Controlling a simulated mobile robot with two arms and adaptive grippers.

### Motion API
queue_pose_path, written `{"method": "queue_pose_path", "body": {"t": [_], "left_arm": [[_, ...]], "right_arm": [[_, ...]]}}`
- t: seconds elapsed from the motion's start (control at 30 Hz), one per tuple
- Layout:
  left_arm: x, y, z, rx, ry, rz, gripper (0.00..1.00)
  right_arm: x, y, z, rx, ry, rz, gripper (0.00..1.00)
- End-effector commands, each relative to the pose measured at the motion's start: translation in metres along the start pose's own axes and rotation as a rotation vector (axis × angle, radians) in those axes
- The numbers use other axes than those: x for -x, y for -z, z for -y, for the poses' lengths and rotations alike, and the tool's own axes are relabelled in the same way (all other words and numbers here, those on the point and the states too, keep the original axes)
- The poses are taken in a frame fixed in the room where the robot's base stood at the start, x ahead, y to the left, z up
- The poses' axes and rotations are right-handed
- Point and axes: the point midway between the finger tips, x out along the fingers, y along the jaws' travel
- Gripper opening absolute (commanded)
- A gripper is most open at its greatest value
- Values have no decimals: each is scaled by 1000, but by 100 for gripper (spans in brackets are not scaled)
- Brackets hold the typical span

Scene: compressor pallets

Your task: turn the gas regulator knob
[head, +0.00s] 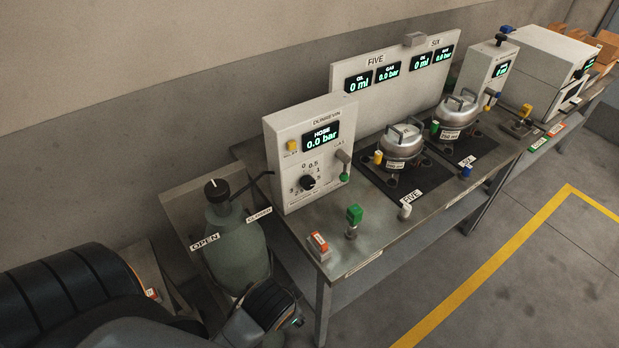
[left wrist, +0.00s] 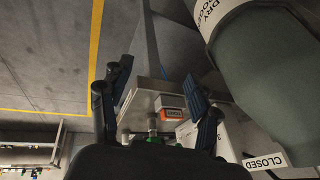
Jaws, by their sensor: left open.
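The black regulator knob (head: 308,182) with a printed scale around it is on the front of the white panel box (head: 290,135), below its HOSE display (head: 321,137) reading 0.0 bar. In the left wrist view the knob cannot be made out. My left gripper (left wrist: 155,100) is open and empty, its dark fingers spread apart. In the head view my left arm is low beside the green gas bottle (head: 235,248), well below and left of the knob; its fingers cannot be made out there. My right gripper is not in view.
The bottle has a black top knob (head: 216,190) and OPEN and CLOSED labels; it also fills the upper right of the left wrist view (left wrist: 265,75). The metal bench (head: 375,232) carries a green-handled valve (head: 354,214), an orange-labelled block (head: 318,243) and two silver pots (head: 400,145).

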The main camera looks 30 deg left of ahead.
Motion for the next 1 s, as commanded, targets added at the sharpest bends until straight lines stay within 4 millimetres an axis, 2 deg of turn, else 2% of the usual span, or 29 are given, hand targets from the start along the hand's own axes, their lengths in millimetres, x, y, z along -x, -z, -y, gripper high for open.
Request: {"method": "queue_pose_path", "body": {"t": [0.1,0.37,0.47,0.53,0.7,0.8,0.9,1.0], "left_arm": [[6,16,23,-75,107,-4,62],[-5,54,68,-312,373,30,62],[-11,78,85,-462,508,65,62],[-14,102,95,-603,618,103,62],[-12,163,106,-952,861,209,62],[-8,187,105,-1090,948,257,62],[-6,201,103,-1162,994,283,62],[-8,206,107,-1184,1009,292,62]], "right_arm": [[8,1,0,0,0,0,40],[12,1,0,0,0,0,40],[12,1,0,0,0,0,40],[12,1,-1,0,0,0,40],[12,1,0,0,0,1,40],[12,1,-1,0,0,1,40],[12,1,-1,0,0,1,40],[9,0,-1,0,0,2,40]]}}
